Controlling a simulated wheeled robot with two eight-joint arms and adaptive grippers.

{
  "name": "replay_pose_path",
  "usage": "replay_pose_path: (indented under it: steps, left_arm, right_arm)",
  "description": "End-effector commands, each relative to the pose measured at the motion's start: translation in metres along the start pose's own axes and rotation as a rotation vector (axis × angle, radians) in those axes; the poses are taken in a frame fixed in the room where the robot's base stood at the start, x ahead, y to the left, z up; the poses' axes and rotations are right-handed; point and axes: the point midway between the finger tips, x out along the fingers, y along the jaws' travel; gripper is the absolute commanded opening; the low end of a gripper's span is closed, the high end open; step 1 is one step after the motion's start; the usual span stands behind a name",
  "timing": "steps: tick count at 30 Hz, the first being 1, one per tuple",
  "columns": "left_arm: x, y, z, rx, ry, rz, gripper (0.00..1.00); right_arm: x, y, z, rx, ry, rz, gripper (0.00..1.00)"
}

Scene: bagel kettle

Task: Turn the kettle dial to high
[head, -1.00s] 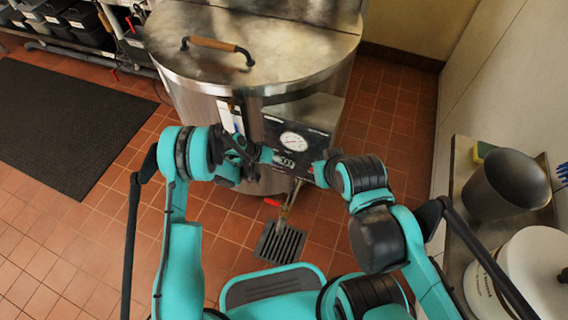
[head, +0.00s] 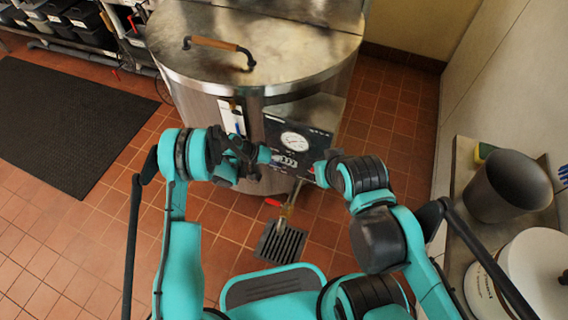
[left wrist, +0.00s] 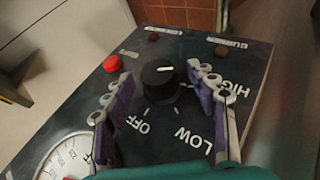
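The kettle dial (left wrist: 160,77) is a round black knob with a white line on its top, on a dark panel marked OFF, LOW and HIGH. I cannot tell surely which mark the line points at. My left gripper (left wrist: 157,83) is open, with one purple-grey finger on each side of the knob and visible gaps between. In the head view my left gripper (head: 275,157) is at the front panel of the steel kettle (head: 205,105), and the dial is hard to make out there. My right arm's end (head: 320,172) is beside the panel's right side; its fingers are not clear.
The panel has a round white gauge (head: 294,141) and a red button (left wrist: 112,64). A valve with a red handle (head: 272,202) hangs below, above a floor drain (head: 280,246). A side counter at right holds a grey bin (head: 507,187) and a white bucket (head: 540,270).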

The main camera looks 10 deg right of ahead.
Motion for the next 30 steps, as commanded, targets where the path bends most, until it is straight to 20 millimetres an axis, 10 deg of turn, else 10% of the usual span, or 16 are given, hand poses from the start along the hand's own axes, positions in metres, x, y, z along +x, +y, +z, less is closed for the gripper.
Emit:
replay_pose_path:
  steps: [8, 21, 30]
  left_arm:
    - [-0.009, 0.000, 0.000, -0.001, 0.000, 0.000, 0.57]
    - [-0.097, 0.000, 0.000, -0.001, 0.001, -0.001, 0.57]
    - [-0.120, 0.000, 0.000, 0.000, 0.000, 0.000, 0.57]
  right_arm:
    - [0.000, 0.000, 0.000, 0.000, 0.000, 0.000, 0.00]
    - [0.000, 0.000, 0.000, 0.000, 0.000, 0.000, 0.00]
    - [0.000, 0.000, 0.000, 0.000, 0.000, 0.000, 0.00]
